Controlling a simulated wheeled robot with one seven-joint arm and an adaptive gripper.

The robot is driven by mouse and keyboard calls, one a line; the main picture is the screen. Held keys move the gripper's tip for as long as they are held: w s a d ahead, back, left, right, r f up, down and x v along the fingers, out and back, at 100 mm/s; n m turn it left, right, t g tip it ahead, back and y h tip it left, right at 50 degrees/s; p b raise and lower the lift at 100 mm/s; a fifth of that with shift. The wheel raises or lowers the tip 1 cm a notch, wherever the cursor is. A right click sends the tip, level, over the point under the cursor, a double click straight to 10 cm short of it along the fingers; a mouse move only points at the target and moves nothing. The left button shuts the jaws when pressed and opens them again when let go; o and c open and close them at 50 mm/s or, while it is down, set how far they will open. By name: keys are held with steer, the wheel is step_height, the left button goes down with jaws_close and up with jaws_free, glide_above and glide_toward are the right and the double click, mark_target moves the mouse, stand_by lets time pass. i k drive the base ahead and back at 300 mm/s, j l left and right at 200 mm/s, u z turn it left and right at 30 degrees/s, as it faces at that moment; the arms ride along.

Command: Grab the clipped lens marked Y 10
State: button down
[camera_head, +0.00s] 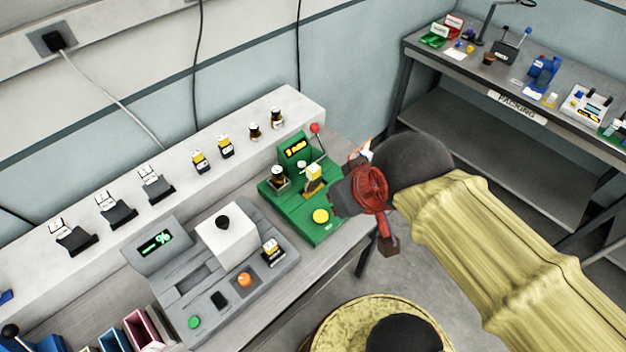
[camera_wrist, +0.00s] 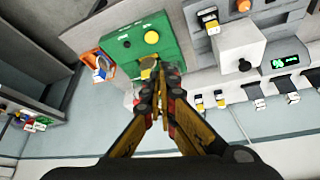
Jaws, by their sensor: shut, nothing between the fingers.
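My gripper (camera_wrist: 160,82) is shut and empty in the wrist view, its tips in front of the green machine (camera_wrist: 118,42). In the head view the arm reaches in from the right. A small yellow-and-white piece (camera_head: 313,177) and a dark, white-topped piece (camera_head: 278,179) are on the green machine. Small yellow-labelled pieces (camera_head: 198,160) and (camera_head: 226,146) and two dark pieces (camera_head: 254,131) and (camera_head: 278,117) stand on the white ledge. Another yellow-labelled piece (camera_head: 271,252) is on the grey machine. The markings are too small to read, so I cannot tell which is Y 10.
The grey machine (camera_head: 190,297) has a white block (camera_head: 226,243) with a black knob. Black clip-like holders (camera_head: 118,214) stand on the ledge at left. Colored bins (camera_head: 140,328) are at the lower left. An orange tray (camera_wrist: 92,63) lies beside the green machine. A packing table (camera_head: 480,75) stands at right.

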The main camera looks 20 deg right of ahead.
mark_target(312, 186)
steer(key=j+z, duration=0.15)
steer(key=z, duration=0.25)
steer(key=k+j+z, duration=0.1)
steer(key=z, duration=0.3)
steer(key=j+z, duration=0.15)
steer(key=z, duration=0.25)
steer(key=k+z, duration=0.15)
steer(key=z, duration=0.25)
